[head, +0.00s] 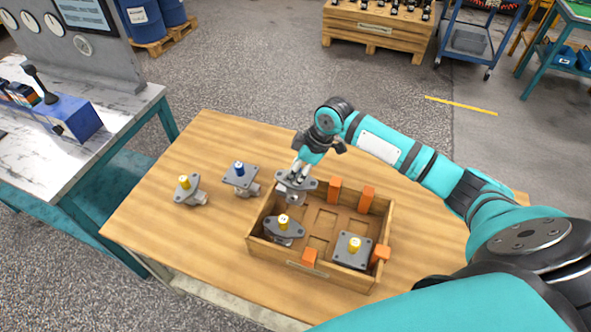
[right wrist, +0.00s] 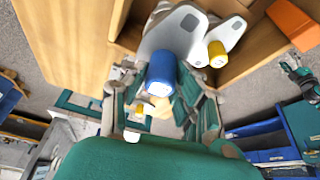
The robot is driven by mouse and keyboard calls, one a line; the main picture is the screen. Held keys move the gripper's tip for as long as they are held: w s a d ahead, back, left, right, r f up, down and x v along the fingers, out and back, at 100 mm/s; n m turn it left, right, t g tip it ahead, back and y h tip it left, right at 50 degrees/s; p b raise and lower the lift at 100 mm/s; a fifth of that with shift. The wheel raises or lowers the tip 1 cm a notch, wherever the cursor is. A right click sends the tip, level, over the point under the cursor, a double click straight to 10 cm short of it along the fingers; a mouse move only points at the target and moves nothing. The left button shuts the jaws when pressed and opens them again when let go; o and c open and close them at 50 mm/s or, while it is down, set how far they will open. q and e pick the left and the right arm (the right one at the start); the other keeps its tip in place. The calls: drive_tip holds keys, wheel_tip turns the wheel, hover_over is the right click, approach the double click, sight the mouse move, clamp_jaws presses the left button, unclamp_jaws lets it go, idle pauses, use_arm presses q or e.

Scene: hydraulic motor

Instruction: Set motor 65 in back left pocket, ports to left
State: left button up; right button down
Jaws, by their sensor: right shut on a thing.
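My right gripper (head: 297,173) is shut on a motor with a grey oval flange (head: 308,184). It holds this motor at the back left corner of the wooden crate (head: 270,262). In the right wrist view, the fingers are around the motor's blue cap (right wrist: 163,75). I cannot tell whether the motor rests in the pocket or hangs just above it; its ports are mostly hidden. A yellow-capped oval-flange motor (head: 284,229) sits in the front left pocket, and a yellow-capped square-flange motor (head: 351,250) in the front right. My left gripper is not in view.
Orange blocks (head: 334,189) stand along the crate's edges. On the table (head: 170,240), left of the crate, stand a blue-capped motor (head: 240,178) and a yellow-capped motor (head: 187,190). The table behind the crate is mostly clear. A workbench (head: 130,100) stands at left.

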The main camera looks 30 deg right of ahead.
sight(296, 187)
drive_tip(key=shift+f+b, duration=0.5)
drive_tip(key=shift+f, duration=0.05)
drive_tip(key=shift+w+f+b, duration=0.1)
drive_tip(key=shift+f+b, duration=0.8)
drive_tip(key=shift+f, duration=1.9)
drive_tip(key=c, duration=1)
unclamp_jaws()
drive_tip(key=shift+o, duration=0.4)
drive_tip(key=shift+s+f, duration=0.2)
drive_tip(key=shift+f, duration=0.05)
drive_tip(key=v, duration=1.2)
drive_tip(key=shift+r, duration=0.15)
